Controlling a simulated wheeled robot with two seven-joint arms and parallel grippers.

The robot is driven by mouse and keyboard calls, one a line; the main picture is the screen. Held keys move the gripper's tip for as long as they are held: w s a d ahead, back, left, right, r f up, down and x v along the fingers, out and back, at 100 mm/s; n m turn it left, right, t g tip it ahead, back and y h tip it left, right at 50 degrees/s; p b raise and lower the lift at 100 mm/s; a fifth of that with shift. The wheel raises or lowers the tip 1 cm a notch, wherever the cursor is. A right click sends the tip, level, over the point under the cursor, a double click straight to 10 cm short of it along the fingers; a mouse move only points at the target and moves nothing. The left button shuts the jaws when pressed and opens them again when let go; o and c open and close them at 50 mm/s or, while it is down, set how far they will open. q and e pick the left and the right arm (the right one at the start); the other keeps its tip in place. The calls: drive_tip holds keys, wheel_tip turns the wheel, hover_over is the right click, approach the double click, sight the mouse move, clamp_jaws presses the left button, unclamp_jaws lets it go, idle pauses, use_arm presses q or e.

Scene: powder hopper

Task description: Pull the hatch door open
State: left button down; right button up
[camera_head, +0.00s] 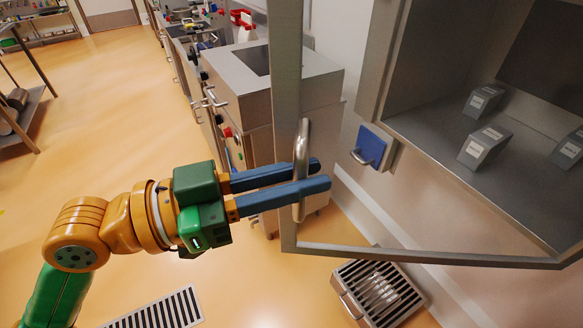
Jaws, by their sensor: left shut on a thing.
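The hatch door (288,95) is a metal-framed panel with a see-through middle, standing swung out from the hatch opening. Its curved metal handle (301,150) is on the left side of the frame. My left gripper (322,176) reaches in from the left, with its two blue fingers on either side of the handle, shut on it. The hatch box (430,80) on the right is open to view, with a dark floor inside. My right gripper is not in view.
Several grey blocks with labels (484,147) stand inside the hatch box. A slatted metal tray (345,290) lies on the floor. A metal cabinet (290,80) stands behind the door. Open floor lies to the left.

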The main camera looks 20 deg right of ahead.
use_arm(q)
drive_tip(key=c, duration=0.8)
unclamp_jaws()
drive_tip(key=shift+d, duration=0.1)
drive_tip(key=a+b, duration=0.3)
drive_tip(key=a, duration=0.4)
drive_tip(key=shift+s+b, duration=0.3)
drive_tip(key=shift+b, duration=0.1)
